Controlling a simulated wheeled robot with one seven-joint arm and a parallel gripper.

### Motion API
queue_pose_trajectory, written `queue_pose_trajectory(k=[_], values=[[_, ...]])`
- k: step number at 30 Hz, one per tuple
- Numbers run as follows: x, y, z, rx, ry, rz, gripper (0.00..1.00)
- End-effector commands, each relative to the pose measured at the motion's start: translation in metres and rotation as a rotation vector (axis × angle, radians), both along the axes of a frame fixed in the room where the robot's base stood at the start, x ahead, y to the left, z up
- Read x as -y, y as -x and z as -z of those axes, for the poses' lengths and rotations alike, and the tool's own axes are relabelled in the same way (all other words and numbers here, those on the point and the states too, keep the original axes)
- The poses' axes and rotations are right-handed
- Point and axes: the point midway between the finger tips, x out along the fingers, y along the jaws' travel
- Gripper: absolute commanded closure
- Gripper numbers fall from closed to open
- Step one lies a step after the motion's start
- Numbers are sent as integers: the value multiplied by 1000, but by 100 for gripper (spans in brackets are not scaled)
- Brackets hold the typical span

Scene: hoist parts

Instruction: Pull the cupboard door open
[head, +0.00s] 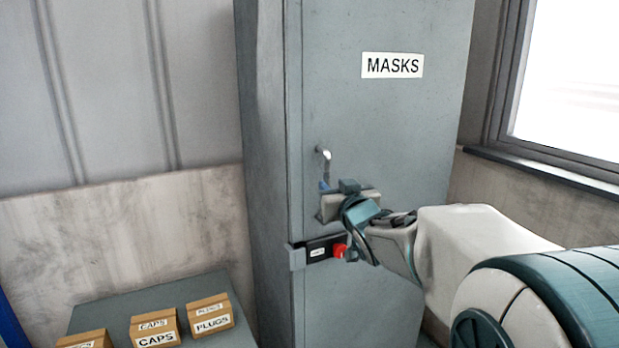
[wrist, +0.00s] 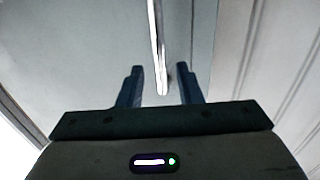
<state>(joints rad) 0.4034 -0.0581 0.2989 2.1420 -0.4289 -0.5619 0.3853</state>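The grey cupboard door (head: 400,120), labelled MASKS, is shut in the head view. Its metal handle (head: 323,155) is an upright bar near the door's left edge. My gripper (head: 325,186) is at the lower part of the handle, reaching in from the right. In the wrist view the handle (wrist: 157,45) runs down between my two blue fingers, with a gap on each side. The fingers are open. In the head view my gripper's body hides part of the door below the handle.
A black latch-like unit (head: 322,248) with a small label and a red knob (head: 339,251) sits across the door's left edge, just below my gripper. Cardboard boxes (head: 210,316) marked CAPS and PLUGS stand on a grey surface (head: 150,290) at lower left. A window (head: 570,80) is at right.

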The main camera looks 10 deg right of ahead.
Motion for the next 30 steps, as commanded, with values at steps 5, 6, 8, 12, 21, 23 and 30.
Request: queue_pose_trajectory(k=[5,6,8,12,21,23,30], values=[[-3,-29,0,-1,-3,0,68],[-4,-34,0,-2,-3,0,68],[-5,-41,-1,0,-2,-1,68],[-6,-53,-1,0,-2,0,68],[-7,-59,0,0,0,1,68],[-7,-59,0,0,0,1,68],[-7,-58,0,0,0,1,100]])
